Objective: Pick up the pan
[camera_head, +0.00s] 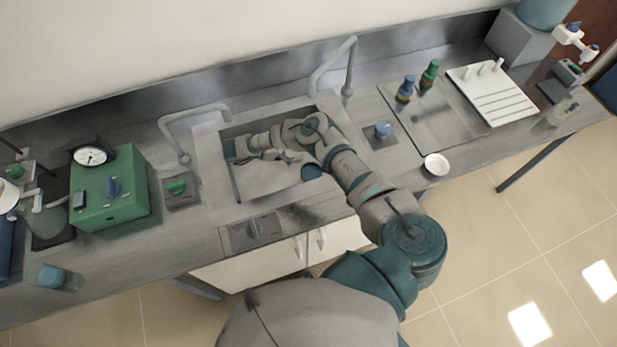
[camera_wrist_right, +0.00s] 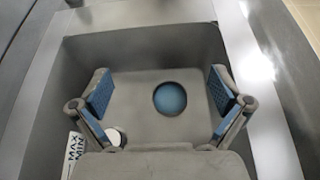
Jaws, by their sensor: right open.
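A small round white dish (camera_head: 436,163), which may be the pan, stands on the counter to the right of the sink, near the front edge. My right gripper (camera_head: 262,153) is inside the sink basin, left of that dish and well apart from it. In the right wrist view this gripper (camera_wrist_right: 160,82) is open and empty, its blue pads spread wide. A round blue disc (camera_wrist_right: 170,98) shows beyond the fingers at the basin bottom; I cannot tell whether it is a drain or a loose object. My left gripper is not in view.
The sink basin (camera_head: 265,183) walls surround my right gripper. Two curved faucets (camera_head: 188,112) (camera_head: 330,68) stand behind it. A green box with a dial (camera_head: 110,190) is at left. Two small bottles (camera_head: 405,90) (camera_head: 430,73) and a white rack (camera_head: 492,95) are at right.

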